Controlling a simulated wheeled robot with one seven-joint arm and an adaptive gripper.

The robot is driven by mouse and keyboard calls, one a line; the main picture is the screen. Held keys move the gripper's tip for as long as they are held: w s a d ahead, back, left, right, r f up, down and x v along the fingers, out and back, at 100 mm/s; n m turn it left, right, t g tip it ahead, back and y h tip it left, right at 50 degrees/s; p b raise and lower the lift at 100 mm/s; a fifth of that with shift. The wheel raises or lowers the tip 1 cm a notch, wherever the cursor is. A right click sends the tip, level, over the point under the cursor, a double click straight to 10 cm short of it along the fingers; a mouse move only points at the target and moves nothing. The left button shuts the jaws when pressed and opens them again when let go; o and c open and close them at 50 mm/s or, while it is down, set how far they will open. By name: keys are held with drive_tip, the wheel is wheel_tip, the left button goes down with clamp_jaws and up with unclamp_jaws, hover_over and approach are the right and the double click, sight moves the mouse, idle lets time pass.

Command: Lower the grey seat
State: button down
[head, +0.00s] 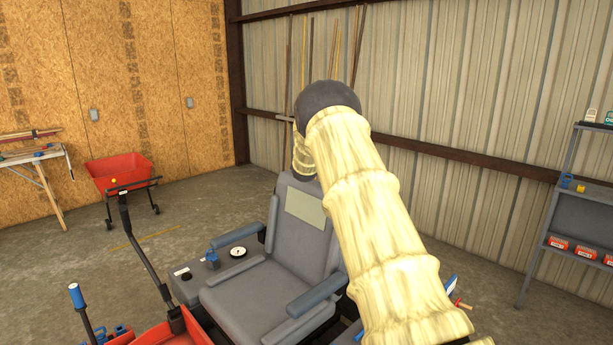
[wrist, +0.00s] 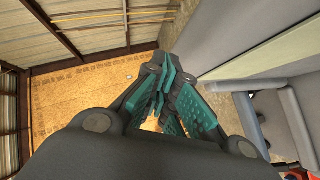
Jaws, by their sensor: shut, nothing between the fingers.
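The grey seat (head: 258,298) is on a red vehicle in the head view. Its backrest (head: 315,240) stands upright, with a pale panel on its front and an armrest on each side. My cream-sleeved arm crosses in front of the seat's right side and bends down near the top of the backrest. My gripper is hidden in the head view. In the wrist view my gripper (wrist: 167,80) has its teal-padded fingers together and empty. A large grey surface, apparently the backrest (wrist: 235,35), is close to the right of the fingers; I cannot tell whether they touch.
A black lever (head: 140,245) and a blue-handled lever (head: 80,305) rise left of the seat. A red cart (head: 122,172) and a workbench (head: 35,158) stand at the back left. A metal shelf (head: 575,215) is at the right. Concrete floor is clear behind the vehicle.

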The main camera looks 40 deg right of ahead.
drive_tip(key=s+a+r+b, duration=0.3)
drive_tip(key=s+r, duration=0.2)
drive_tip(key=s, duration=0.1)
drive_tip(key=shift+a+r, duration=0.2)
drive_tip(key=shift+r, duration=0.05)
drive_tip(key=shift+a, duration=0.1)
